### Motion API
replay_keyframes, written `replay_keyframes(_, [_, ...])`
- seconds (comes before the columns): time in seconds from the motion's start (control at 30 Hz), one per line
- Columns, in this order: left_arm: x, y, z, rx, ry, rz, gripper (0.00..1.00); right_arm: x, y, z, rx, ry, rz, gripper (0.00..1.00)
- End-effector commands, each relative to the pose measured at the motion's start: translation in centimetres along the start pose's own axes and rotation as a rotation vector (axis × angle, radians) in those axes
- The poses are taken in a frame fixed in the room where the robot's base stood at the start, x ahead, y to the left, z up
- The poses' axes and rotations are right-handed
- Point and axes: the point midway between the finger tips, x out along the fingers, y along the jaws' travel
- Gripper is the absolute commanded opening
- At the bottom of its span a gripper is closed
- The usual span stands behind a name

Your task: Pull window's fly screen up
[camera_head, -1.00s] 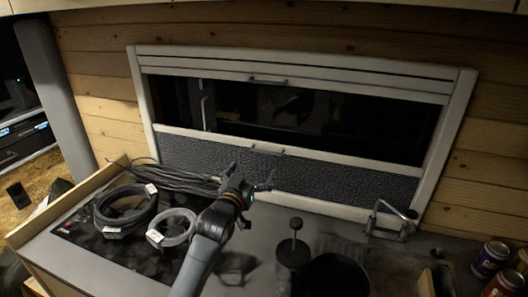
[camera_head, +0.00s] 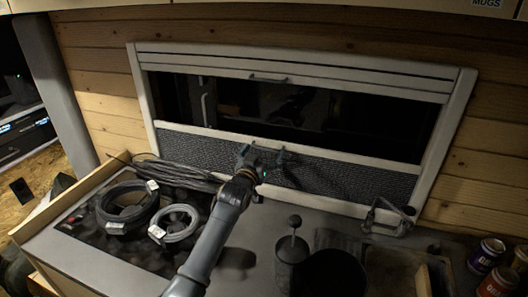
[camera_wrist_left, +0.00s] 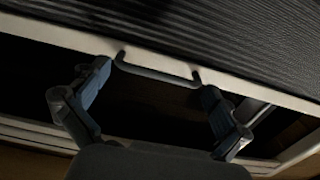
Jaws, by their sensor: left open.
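The window (camera_head: 300,110) has a white frame. Its fly screen (camera_head: 345,178), a dark grey textured panel, covers the lower part and has a white top bar (camera_head: 350,160). A small dark handle (camera_head: 270,149) sits on that bar. My left gripper (camera_head: 262,155) is open at this handle. In the left wrist view the picture looks upside down, with the screen (camera_wrist_left: 210,35) at the top. There the handle (camera_wrist_left: 155,76) lies between the spread fingers of the left gripper (camera_wrist_left: 155,82), not clamped. My right gripper is not in view.
Coiled cables (camera_head: 127,205) lie on the counter at left. A dark grinder-like canister (camera_head: 291,250) and a round dark pot (camera_head: 335,275) stand in front. A metal tap-like part (camera_head: 388,217) is near the window's lower right corner. Cans (camera_head: 487,255) stand at far right.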

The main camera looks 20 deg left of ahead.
Motion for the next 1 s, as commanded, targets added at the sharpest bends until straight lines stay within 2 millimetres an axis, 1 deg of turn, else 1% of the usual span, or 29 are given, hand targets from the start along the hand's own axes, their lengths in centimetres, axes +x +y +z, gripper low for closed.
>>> replay_keyframes(0.03, [-0.01,0.01,0.0,0.0,0.0,0.0,0.96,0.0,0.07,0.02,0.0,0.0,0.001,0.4])
replay_keyframes(0.07, [-0.01,0.01,0.0,0.0,0.0,0.0,0.9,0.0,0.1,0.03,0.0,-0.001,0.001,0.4])
replay_keyframes(0.1, [-0.01,0.01,0.01,0.0,0.0,0.0,0.82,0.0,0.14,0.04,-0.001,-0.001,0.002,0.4])
replay_keyframes(0.17, [-0.01,0.0,0.0,0.0,0.0,0.0,0.69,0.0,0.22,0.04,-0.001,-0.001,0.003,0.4])
replay_keyframes(0.2, [-0.01,0.0,0.0,0.0,0.0,0.0,0.61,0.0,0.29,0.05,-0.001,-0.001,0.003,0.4])
replay_keyframes(0.27, [-0.01,0.0,-0.01,0.0,0.0,0.0,0.49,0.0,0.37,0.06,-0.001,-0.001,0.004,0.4])
replay_keyframes(0.3, [-0.01,0.0,-0.02,0.0,0.0,0.0,0.41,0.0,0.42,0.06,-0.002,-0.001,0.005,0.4])
replay_keyframes(0.33, [-0.01,-0.01,-0.03,0.0,0.0,0.0,0.35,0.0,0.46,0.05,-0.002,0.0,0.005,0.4])
replay_keyframes(0.47, [0.01,-0.03,-0.1,0.0,0.001,0.0,0.25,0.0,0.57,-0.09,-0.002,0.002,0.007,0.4])
replay_keyframes(0.57, [0.04,-0.06,-0.16,0.0,0.002,-0.001,0.0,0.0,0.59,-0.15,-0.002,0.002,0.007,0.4])
replay_keyframes(0.7, [0.06,-0.14,-0.17,0.0,0.002,-0.002,0.0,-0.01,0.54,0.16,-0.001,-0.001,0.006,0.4])
replay_keyframes(0.87, [0.12,-0.2,-0.23,0.001,0.002,-0.003,0.0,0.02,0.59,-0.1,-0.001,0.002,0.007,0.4])
replay_keyframes(1.0, [0.71,-0.28,-0.8,0.002,0.004,-0.004,0.0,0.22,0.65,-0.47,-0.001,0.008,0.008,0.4])
